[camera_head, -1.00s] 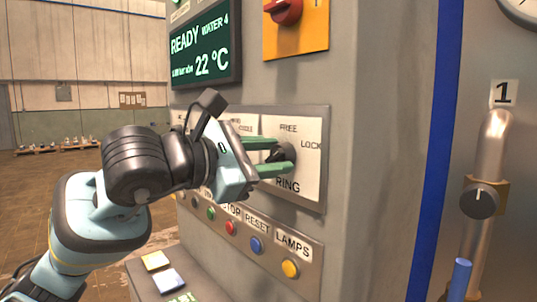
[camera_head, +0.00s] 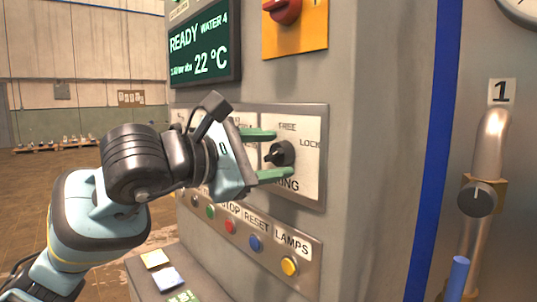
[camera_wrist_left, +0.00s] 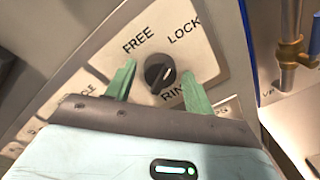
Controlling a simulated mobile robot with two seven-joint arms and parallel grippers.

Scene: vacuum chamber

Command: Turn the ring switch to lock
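The ring switch (camera_head: 281,153) is a black round knob with a raised grip, on a pale plate marked FREE, LOCK and RING. My right gripper is not in view.
A row of coloured buttons (camera_head: 255,243) runs below the switch plate. A green display (camera_head: 203,50) and a red knob on a yellow plate (camera_head: 287,12) are above. A pipe with a valve (camera_head: 477,199) stands at the right, beyond a blue strip.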

